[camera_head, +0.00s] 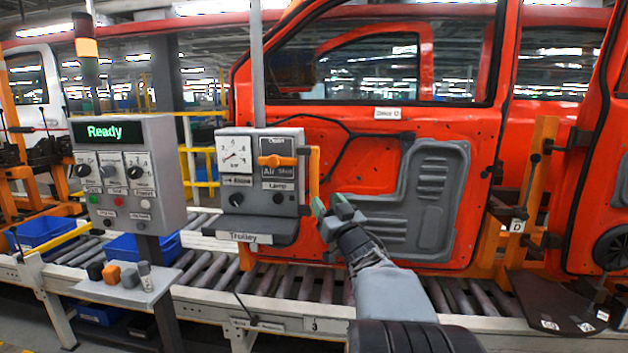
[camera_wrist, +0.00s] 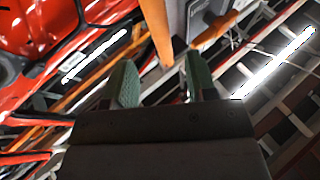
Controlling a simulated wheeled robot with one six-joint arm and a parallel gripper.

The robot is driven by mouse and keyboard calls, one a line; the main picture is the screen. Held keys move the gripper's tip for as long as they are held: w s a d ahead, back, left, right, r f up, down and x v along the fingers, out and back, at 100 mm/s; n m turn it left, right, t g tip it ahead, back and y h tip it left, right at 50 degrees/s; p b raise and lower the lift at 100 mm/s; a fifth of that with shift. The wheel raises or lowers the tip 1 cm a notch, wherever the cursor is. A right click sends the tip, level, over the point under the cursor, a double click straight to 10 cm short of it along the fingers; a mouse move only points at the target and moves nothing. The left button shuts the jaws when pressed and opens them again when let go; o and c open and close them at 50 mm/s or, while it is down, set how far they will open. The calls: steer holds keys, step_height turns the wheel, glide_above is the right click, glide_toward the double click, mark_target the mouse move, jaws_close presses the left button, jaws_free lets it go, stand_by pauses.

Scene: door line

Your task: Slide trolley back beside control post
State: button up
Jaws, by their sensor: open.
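The trolley (camera_head: 232,142) is a grey panel box on a vertical pole, labelled "Trolley", with a gauge, an orange air lever and knobs. It stands right of the control post (camera_head: 172,165), with a gap between them. The control post has a lit "Ready" display. An upright orange handle (camera_head: 314,172) is on the trolley's right side. My gripper (camera_head: 330,206) is open by the handle's lower part. In the wrist view, an orange bar, apparently this handle (camera_wrist: 156,28), runs between the green fingers of my gripper (camera_wrist: 162,76). I cannot tell whether they touch.
A red car door (camera_head: 390,145) hangs behind my gripper, above a roller conveyor (camera_head: 275,280). A small shelf (camera_head: 128,288) with several coloured blocks juts from the control post. Blue bins (camera_head: 45,232) sit at the left. An orange fixture (camera_head: 540,170) stands right of the door.

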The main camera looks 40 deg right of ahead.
mark_target(316, 186)
steer(key=p+x, duration=0.2)
steer(key=x, duration=0.6)
steer(key=shift+w, duration=0.25)
steer(key=shift+c, duration=0.3)
jaws_close()
